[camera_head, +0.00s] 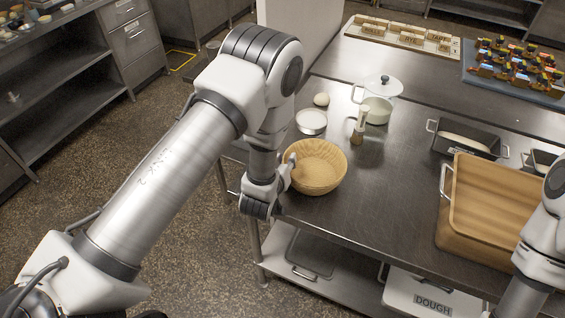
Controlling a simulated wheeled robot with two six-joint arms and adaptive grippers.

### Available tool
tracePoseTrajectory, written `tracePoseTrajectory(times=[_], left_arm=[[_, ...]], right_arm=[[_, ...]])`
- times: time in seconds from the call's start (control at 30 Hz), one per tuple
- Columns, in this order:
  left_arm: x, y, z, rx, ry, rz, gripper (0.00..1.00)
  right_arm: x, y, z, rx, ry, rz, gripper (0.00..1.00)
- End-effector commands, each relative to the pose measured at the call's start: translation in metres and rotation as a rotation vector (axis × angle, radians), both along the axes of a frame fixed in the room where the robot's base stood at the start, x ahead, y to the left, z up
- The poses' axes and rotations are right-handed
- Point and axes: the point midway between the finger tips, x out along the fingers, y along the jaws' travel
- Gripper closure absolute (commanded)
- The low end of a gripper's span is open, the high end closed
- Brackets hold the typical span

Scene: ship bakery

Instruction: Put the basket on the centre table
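A round, woven tan basket (318,168) is upright and looks empty, at the left edge of the steel centre table (385,185). I cannot tell whether its base rests fully on the tabletop. My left gripper (289,168) is at the basket's left rim, its visible light part touching or very near the rim. The wrist hides most of the fingers, so I cannot tell whether they grip it. My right arm shows at the right edge; its gripper is out of view.
A wooden box (488,205) and a dark loaf pan (466,140) stand right. The table's middle is clear.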

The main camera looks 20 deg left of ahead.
Motion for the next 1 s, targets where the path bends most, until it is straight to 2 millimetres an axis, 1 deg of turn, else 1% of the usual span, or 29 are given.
tracePoseTrajectory(times=[0.07, 0.17, 0.4, 0.47, 0.5, 0.6, 0.77, 0.83, 0.87, 0.93, 0.97, 1.0], left_arm=[[-0.007, -0.001, 0.001, 0.001, 0.002, -0.001, 0.69], [-0.024, -0.003, 0.006, 0.003, 0.003, -0.003, 0.69], [-0.080, -0.009, 0.030, 0.004, 0.001, -0.004, 0.69], [-0.092, -0.010, 0.035, 0.004, 0.002, -0.003, 0.69], [-0.098, -0.011, 0.040, 0.003, 0.002, -0.003, 0.69], [-0.107, -0.012, 0.044, 0.002, 0.000, -0.001, 0.69], [-0.110, -0.011, 0.043, 0.001, 0.008, 0.001, 0.69], [-0.117, -0.006, 0.026, 0.012, 0.077, 0.007, 0.69], [-0.124, -0.003, 0.012, 0.020, 0.133, 0.008, 0.69], [-0.150, 0.008, -0.033, 0.048, 0.329, 0.001, 0.69], [-0.166, 0.012, -0.054, 0.060, 0.432, -0.012, 0.69], [-0.193, 0.016, -0.082, 0.074, 0.577, -0.039, 0.69]], right_arm=[[0.000, 0.000, -0.004, 0.000, 0.000, 0.000, 0.65], [0.000, 0.000, -0.010, 0.000, 0.000, 0.000, 0.65], [0.000, 0.000, -0.027, 0.000, 0.000, 0.000, 0.65], [0.000, 0.000, -0.028, 0.000, 0.000, 0.000, 0.65], [0.000, 0.000, -0.024, 0.000, 0.000, 0.000, 0.65], [0.000, 0.000, -0.023, 0.000, 0.000, 0.000, 0.65], [0.000, 0.000, -0.024, 0.000, 0.000, 0.000, 0.65], [0.000, 0.000, -0.024, 0.000, 0.000, 0.000, 0.65], [0.000, 0.000, -0.024, 0.000, 0.000, 0.000, 0.65], [0.000, 0.000, -0.024, 0.000, 0.000, 0.000, 0.65], [0.000, 0.000, -0.024, 0.000, 0.000, 0.000, 0.65], [0.000, 0.000, -0.024, 0.000, 0.000, 0.000, 0.65]])
